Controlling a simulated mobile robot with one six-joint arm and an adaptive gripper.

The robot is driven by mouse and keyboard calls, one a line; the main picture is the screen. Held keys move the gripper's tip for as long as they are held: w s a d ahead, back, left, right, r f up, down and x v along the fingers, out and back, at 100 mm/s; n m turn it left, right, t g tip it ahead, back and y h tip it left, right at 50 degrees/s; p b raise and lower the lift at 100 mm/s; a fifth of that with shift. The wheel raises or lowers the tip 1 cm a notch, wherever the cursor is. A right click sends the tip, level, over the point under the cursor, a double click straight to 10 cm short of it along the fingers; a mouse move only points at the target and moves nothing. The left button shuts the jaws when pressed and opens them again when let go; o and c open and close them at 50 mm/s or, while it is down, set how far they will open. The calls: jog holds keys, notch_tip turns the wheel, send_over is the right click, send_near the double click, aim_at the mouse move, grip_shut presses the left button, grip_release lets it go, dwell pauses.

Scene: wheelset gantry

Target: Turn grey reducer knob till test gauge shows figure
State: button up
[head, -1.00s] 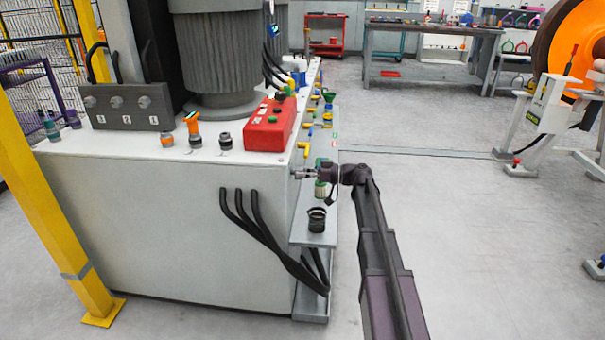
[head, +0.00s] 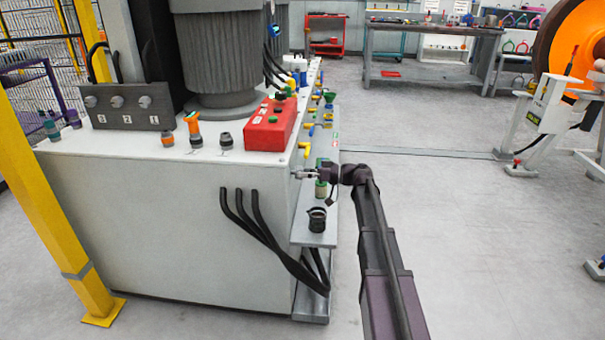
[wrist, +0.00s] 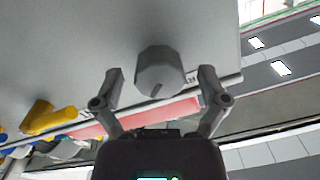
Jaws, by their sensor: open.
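The grey reducer knob (wrist: 160,72) sticks out from the pale cabinet face in the wrist view. A dark line marks its front. My gripper (wrist: 160,88) is open, with one finger on each side of the knob and a gap on both sides. In the head view my gripper (head: 303,174) is at the right side of the cabinet (head: 165,225), near its front corner. The knob is too small to make out there. I cannot make out the test gauge in either view.
Yellow handles (wrist: 48,118) project from the same face in the wrist view. A red box (head: 270,124) and knobs stand on the cabinet top. A ledge with a black cup (head: 317,219) lies below my gripper. Black hoses (head: 265,240) hang at the front.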

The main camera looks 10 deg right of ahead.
jog(key=shift+d, duration=0.15)
jog(key=v, duration=1.1)
jog(key=shift+s+d, duration=0.25)
jog(key=shift+d, duration=0.05)
jog(key=s+a+f+m+g+h, duration=0.35)
jog(key=s+a+f+h, duration=0.35)
jog(key=s+a+f, duration=0.4)
jog(key=s+f+m+g+h, duration=0.1)
jog(key=s+f+m+h, duration=0.2)
jog(key=s+h, duration=0.3)
jog(key=s+f+m+g+h, duration=0.1)
jog(key=s+f+m+h, duration=0.3)
jog(key=s, duration=0.5)
notch_tip(320, 180, up, 37)
jog(key=p, duration=3.7)
jog(key=shift+w+a, duration=0.25)
jog(key=shift+a, duration=0.25)
